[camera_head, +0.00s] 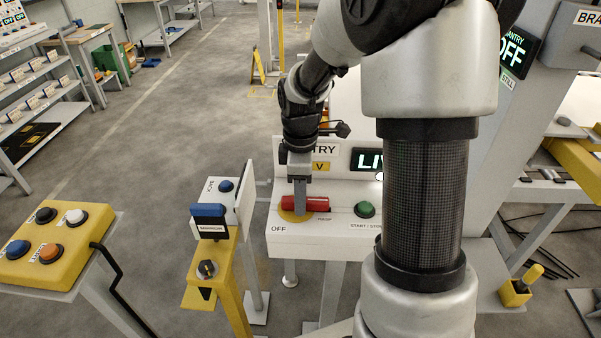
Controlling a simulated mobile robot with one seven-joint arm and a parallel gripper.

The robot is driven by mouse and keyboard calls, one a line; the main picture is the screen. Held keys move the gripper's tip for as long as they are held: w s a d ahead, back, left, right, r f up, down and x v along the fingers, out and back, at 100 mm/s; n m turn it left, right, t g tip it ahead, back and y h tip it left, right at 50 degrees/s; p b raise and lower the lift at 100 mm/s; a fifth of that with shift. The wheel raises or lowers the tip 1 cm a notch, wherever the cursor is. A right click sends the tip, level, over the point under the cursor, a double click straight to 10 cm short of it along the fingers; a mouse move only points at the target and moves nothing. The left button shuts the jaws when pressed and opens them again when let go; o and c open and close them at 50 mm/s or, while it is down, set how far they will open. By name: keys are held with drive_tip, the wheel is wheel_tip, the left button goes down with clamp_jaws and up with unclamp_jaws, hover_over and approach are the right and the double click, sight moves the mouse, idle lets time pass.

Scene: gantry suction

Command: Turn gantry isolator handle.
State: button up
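The isolator handle (318,204) is a red bar on a yellow round plate (289,215), on the sloped front of a white panel (285,241). The bar lies level, pointing left to right. "OFF" is printed below left of it. My gripper (300,212) points down at the left part of the red handle, and its grey fingers overlap the handle in the picture. The gap between the fingers is hidden, so I cannot tell whether they grip it. A lit display behind my arm shows "LI", the rest hidden by my arm.
A green button (364,209) marked "START / STO" sits right of the handle. A yellow post with a key-like switch (206,268) and a blue-topped box (208,216) stand left of the panel. A yellow button box (55,246) stands further left. Open floor lies behind.

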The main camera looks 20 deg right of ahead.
wheel_tip(320, 180, up, 17)
drive_tip(key=p, duration=0.1)
